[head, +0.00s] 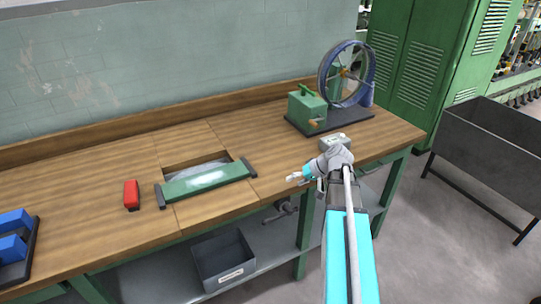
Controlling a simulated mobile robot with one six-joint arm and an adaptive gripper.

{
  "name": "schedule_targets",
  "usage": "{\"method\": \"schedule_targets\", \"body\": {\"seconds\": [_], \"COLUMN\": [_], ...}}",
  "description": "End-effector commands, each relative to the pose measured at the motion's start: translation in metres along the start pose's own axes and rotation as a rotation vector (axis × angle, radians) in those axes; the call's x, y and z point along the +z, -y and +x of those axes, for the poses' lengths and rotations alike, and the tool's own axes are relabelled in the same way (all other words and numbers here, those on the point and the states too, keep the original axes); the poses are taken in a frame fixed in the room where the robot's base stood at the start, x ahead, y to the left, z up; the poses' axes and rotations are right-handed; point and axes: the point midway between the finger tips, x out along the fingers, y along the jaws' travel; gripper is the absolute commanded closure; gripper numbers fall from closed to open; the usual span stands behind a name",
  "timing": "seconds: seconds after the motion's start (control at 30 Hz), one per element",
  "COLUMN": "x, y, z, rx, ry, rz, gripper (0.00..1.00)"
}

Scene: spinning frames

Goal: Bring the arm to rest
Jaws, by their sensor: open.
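My arm (348,240) reaches up from the bottom of the head view, right of centre, toward the front edge of the wooden workbench (90,185). My gripper (294,178) is at the arm's end, pointing left near the bench's front edge. It looks small here and seems empty and open, with nothing visible between its fingers. I cannot tell its exact height over the bench.
A green machine with a spoked wheel (318,108) stands at the back right. A small grey box (335,139) lies behind my wrist. A green-edged panel (205,183), a red block (131,195) and a blue device (14,240) are further left. A grey bin (222,262) sits below; a dark metal cart (485,150) stands right.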

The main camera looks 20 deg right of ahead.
Motion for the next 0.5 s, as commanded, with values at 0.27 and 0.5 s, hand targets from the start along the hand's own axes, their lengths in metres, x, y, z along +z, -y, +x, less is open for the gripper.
{"method": "schedule_targets", "body": {"seconds": [0.27, 0.5], "x": [0.002, 0.019], "y": [0.004, 0.027], "z": [0.002, 0.02], "rx": [0.004, 0.049], "ry": [0.009, 0.083], "rz": [-0.003, -0.017], "gripper": [0.35, 0.35]}}
